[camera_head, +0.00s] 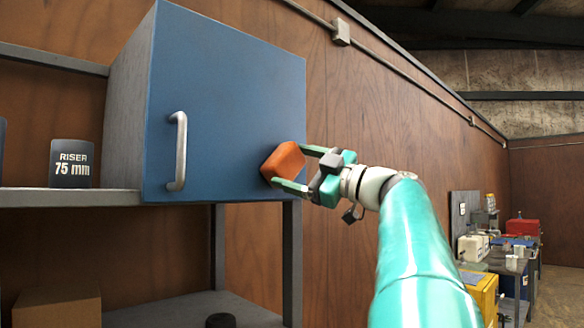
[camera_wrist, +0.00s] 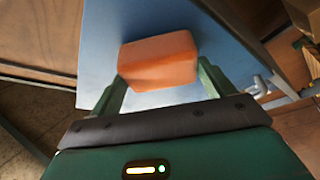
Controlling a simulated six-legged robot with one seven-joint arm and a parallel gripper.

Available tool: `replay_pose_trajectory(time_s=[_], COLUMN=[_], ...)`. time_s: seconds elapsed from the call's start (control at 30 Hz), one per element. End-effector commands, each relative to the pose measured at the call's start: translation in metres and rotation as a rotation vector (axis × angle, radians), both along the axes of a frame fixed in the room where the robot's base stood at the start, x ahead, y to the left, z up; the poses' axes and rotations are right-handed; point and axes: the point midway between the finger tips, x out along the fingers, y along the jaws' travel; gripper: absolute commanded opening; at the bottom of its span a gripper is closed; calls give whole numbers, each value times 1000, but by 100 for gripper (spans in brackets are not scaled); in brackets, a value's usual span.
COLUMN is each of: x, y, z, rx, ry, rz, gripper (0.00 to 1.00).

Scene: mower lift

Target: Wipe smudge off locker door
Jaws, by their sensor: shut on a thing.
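The locker is a box with a blue door (camera_head: 225,100) and a silver upright handle (camera_head: 179,150) near the door's left side. The door is shut. My gripper (camera_head: 284,168) is shut on an orange block, likely a sponge (camera_head: 283,163), at the lower right of the door. In the wrist view the sponge (camera_wrist: 158,62) sits between both fingers, in front of the blue door (camera_wrist: 105,30). It is at or very close to the door face; I cannot tell whether it touches. No smudge is clearly visible; the sponge and gripper cover part of the door.
The locker stands on a grey shelf (camera_head: 60,198) against a wood-panelled wall. A dark block marked "RISER 75 mm" (camera_head: 72,164) stands left of it. Below are a cardboard box (camera_head: 57,307) and a dark round object (camera_head: 220,320). A cluttered bench (camera_head: 500,262) is far right.

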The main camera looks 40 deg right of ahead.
Motion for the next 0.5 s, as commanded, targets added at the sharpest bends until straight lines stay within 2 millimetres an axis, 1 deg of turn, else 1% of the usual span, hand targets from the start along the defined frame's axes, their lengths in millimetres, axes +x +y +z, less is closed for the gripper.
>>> replay_pose_trajectory(time_s=[0.1, 0.2, 0.4, 0.5], x=[0, 0, 1, 1], y=[-11, -17, -18, -14], z=[0, 0, 0, 1], rx=[-1, -1, -1, 0], ry=[0, 0, -1, -2], rz=[-2, -2, 0, 0], gripper=[63, 63, 63, 63])
